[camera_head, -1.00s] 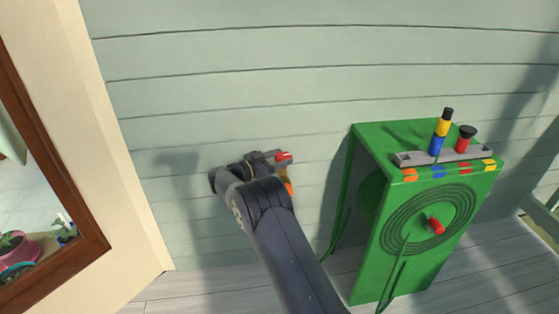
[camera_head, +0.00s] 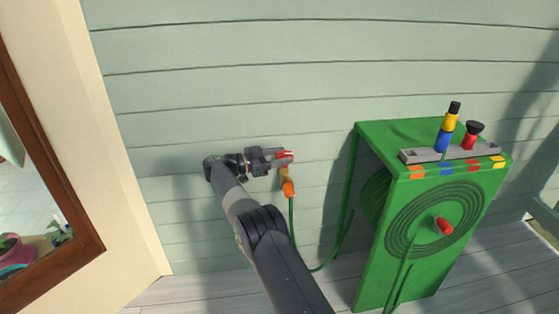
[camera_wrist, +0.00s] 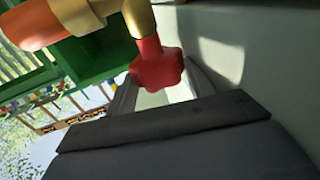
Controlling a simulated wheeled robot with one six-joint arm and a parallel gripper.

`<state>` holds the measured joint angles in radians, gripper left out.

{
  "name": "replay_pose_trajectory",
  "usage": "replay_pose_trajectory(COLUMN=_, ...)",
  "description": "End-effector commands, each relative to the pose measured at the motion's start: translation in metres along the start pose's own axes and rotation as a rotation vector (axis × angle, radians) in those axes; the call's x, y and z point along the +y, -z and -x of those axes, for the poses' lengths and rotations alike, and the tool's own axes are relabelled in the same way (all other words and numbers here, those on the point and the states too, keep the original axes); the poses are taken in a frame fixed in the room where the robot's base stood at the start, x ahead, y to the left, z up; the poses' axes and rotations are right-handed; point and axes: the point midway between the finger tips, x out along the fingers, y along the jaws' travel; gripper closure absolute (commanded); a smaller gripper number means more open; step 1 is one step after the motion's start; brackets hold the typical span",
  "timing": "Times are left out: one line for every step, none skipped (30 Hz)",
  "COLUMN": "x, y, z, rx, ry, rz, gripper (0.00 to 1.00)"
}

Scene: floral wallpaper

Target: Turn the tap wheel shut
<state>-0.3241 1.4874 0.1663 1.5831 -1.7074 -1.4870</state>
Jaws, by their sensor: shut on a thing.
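The red tap wheel (camera_head: 288,154) sits on top of a yellow and orange tap (camera_head: 287,182) on the pale green wall. My gripper (camera_head: 279,157) reaches it from the left and is shut on the wheel. In the wrist view the red wheel (camera_wrist: 158,68) shows its lobed edge against the dark gripper part (camera_wrist: 160,120). The brass and orange tap body (camera_wrist: 75,18) is at the upper left there. The far side of the wheel and the exact finger contact are hidden.
A green hose reel box (camera_head: 385,145) stands right of the tap, with a grey tray (camera_head: 455,151) and coloured nozzles on top. A green hose (camera_head: 293,225) hangs from the tap. A brown-framed window (camera_head: 55,200) is at the left. Wall above the tap is clear.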

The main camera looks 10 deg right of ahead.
Motion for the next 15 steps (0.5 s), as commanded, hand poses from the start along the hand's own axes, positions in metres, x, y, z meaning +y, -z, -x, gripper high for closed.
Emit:
replay_pose_trajectory(x=0.0008, y=-0.0004, z=-0.0012, rx=0.002, ry=-0.012, rz=-0.004, gripper=0.72)
replay_pose_trajectory(x=0.0008, y=-0.0003, z=-0.0013, rx=0.002, ry=-0.015, rz=-0.004, gripper=0.72)
replay_pose_trajectory(x=0.0009, y=-0.0003, z=-0.0013, rx=0.002, ry=-0.019, rz=-0.003, gripper=0.72)
replay_pose_trajectory(x=0.0009, y=-0.0004, z=-0.0013, rx=0.002, ry=-0.022, rz=-0.002, gripper=0.72)
replay_pose_trajectory(x=0.0009, y=0.0000, z=-0.0014, rx=0.002, ry=-0.024, rz=-0.003, gripper=0.72)
replay_pose_trajectory(x=0.0010, y=0.0004, z=-0.0014, rx=0.003, ry=-0.027, rz=-0.003, gripper=0.72)
replay_pose_trajectory(x=0.0010, y=0.0007, z=-0.0014, rx=0.003, ry=-0.030, rz=-0.003, gripper=0.72)
replay_pose_trajectory(x=0.0011, y=0.0009, z=-0.0015, rx=0.003, ry=-0.031, rz=-0.003, gripper=0.72)
replay_pose_trajectory(x=0.0012, y=0.0009, z=-0.0015, rx=0.003, ry=-0.033, rz=-0.002, gripper=0.72)
replay_pose_trajectory(x=0.0012, y=0.0009, z=-0.0015, rx=0.003, ry=-0.034, rz=-0.001, gripper=0.72)
replay_pose_trajectory(x=0.0013, y=0.0009, z=-0.0016, rx=0.003, ry=-0.035, rz=-0.001, gripper=0.72)
replay_pose_trajectory(x=0.0013, y=0.0010, z=-0.0016, rx=0.003, ry=-0.037, rz=-0.001, gripper=0.72)
replay_pose_trajectory(x=0.0014, y=0.0012, z=-0.0016, rx=0.003, ry=-0.037, rz=-0.002, gripper=0.72)
replay_pose_trajectory(x=0.0014, y=0.0013, z=-0.0017, rx=0.003, ry=-0.038, rz=-0.002, gripper=0.72)
replay_pose_trajectory(x=0.0015, y=0.0014, z=-0.0017, rx=0.003, ry=-0.038, rz=-0.002, gripper=0.72)
